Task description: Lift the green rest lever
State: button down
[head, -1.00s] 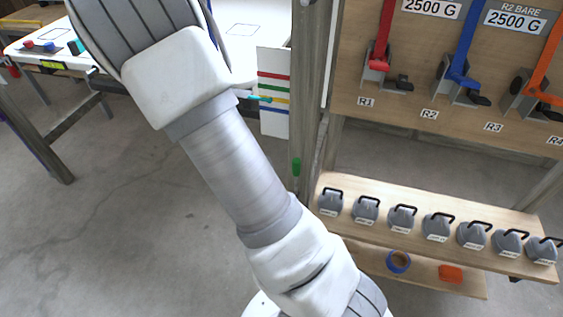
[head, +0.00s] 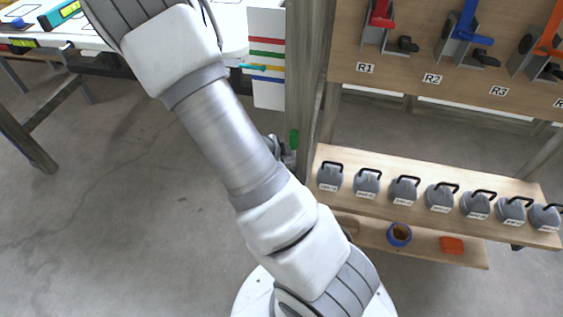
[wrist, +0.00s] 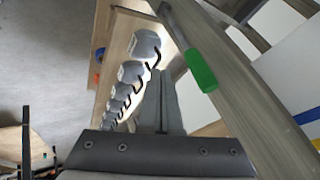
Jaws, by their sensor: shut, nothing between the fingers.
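The green rest lever (head: 294,139) is a small green grip on the wooden post, low on its side in the head view. In the wrist view the green grip (wrist: 201,71) is large, on a grey bar beside the post, just right of my fingertips. My gripper (wrist: 160,78) is shut and empty, its fingers pointing up the picture. A gap shows in the picture between the fingers and the green grip. In the head view my gripper (head: 283,150) is mostly hidden behind my arm, just left of and below the lever.
The wooden post (head: 301,70) stands beside the lever. A shelf (head: 335,152) with several grey weights (head: 403,190) is to the right. Red (head: 381,14), blue (head: 468,27) and orange (head: 549,42) levers are on the board above. Blue tape (head: 399,235) lies lower.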

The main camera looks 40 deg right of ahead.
aim_at(293, 135)
jog(key=shift+w+d+p, duration=0.65)
jog(key=shift+w+d, duration=0.85)
jog(key=shift+w, duration=0.15)
jog(key=shift+w+d+r+p, duration=0.25)
jog(key=shift+w+d+p, duration=0.15)
jog(key=shift+d+p, duration=0.15)
jog(key=shift+w+d+r+p, duration=0.25)
jog(key=shift+w+d+p, duration=0.15)
jog(key=shift+p, duration=0.2)
jog(key=shift+w+d, duration=0.3)
jog(key=shift+s, duration=0.1)
